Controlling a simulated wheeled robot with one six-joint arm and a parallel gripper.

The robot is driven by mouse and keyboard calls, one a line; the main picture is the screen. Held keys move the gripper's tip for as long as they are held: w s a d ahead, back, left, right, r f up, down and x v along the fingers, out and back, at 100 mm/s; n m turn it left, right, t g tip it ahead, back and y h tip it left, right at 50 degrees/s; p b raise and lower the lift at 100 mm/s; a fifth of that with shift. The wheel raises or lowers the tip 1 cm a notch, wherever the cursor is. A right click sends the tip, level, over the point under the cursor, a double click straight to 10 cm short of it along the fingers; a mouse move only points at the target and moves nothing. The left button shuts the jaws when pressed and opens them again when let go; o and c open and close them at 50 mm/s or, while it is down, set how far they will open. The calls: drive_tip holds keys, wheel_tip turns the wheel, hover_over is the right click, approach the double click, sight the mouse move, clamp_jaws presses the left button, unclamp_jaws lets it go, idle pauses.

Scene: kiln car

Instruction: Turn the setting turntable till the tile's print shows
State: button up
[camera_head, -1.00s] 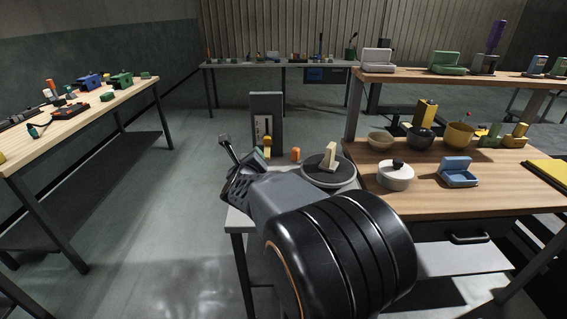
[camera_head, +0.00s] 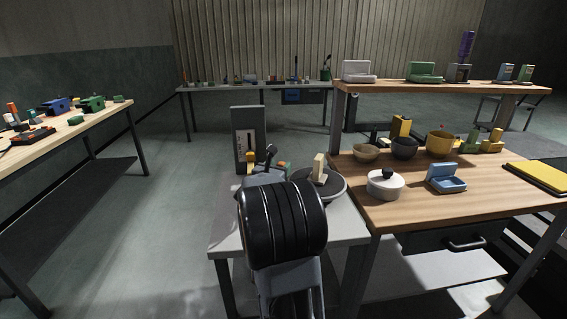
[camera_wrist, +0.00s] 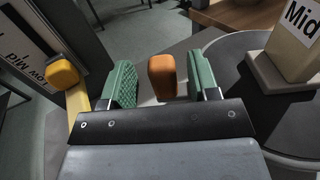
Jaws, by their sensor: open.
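The round dark turntable (camera_head: 325,192) sits on a small grey table, and the cream tile (camera_head: 320,167) stands upright on it. In the wrist view the tile (camera_wrist: 295,40) is at the upper right, cut by the frame edge, with "Mid" printed on a face; the turntable (camera_wrist: 255,100) fills the right side. My gripper (camera_wrist: 160,82) is open, its green pads apart. An orange peg (camera_wrist: 162,77) shows between the pads, untouched; I cannot tell whether it joins the turntable. In the head view my gripper is left of the turntable, largely hidden by my arm.
A grey upright panel (camera_head: 248,122) with a printed scale stands behind my gripper. Its yellow knob (camera_wrist: 63,73) is left of the pads. The wooden bench (camera_head: 400,215) at right holds a white lidded pot (camera_head: 386,186), bowls and a blue box (camera_head: 446,180). Floor at left is clear.

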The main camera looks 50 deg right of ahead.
sight(283, 162)
drive_tip(key=shift+x, duration=1.95)
drive_tip(key=shift+c, duration=0.4)
clamp_jaws()
